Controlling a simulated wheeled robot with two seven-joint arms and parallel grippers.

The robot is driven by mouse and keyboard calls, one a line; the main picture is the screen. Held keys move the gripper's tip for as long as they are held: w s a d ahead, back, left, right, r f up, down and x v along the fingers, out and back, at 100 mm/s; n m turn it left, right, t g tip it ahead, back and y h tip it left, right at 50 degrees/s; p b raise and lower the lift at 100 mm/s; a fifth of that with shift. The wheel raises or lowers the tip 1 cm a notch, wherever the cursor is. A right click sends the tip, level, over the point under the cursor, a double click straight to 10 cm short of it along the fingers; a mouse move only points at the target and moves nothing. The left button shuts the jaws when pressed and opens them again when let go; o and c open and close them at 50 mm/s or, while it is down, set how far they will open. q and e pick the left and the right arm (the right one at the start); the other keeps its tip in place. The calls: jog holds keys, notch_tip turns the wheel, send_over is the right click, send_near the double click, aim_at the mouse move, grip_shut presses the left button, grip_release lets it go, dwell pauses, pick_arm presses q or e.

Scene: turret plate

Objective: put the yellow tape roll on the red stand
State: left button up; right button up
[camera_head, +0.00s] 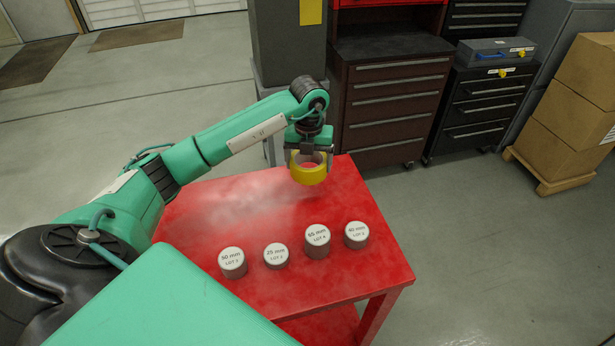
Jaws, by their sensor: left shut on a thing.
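The yellow tape roll (309,177) is at the far end of the red table-like stand (345,272), near its back edge. My left gripper (308,154) reaches in from the left and points down at the roll. It is shut on the roll's upper part. I cannot tell whether the roll's underside touches the red top or hangs just above it. My right gripper is out of view.
Several grey cylinders with white labelled tops, such as the one marked 65 mm (317,245), stand in a row across the stand. A brown drawer cabinet (393,105) is behind it. Cardboard boxes (570,130) sit on a pallet at right. The red top left of the roll is clear.

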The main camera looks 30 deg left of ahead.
pick_arm(q)
notch_tip(320, 180, down, 3)
jog(key=shift+r, duration=0.15)
jog(key=shift+f+p, duration=0.3)
jog(key=shift+f, duration=0.3)
notch_tip(320, 180, down, 3)
jog(key=shift+f+p, duration=0.15)
jog(key=shift+p, duration=0.35)
jog(key=shift+f, duration=0.3)
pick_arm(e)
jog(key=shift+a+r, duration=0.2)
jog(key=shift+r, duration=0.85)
pick_arm(q)
jog(key=shift+f, duration=0.1)
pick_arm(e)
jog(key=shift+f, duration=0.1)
pick_arm(q)
jog(key=o, duration=0.9)
jog(key=shift+o, duration=0.2)
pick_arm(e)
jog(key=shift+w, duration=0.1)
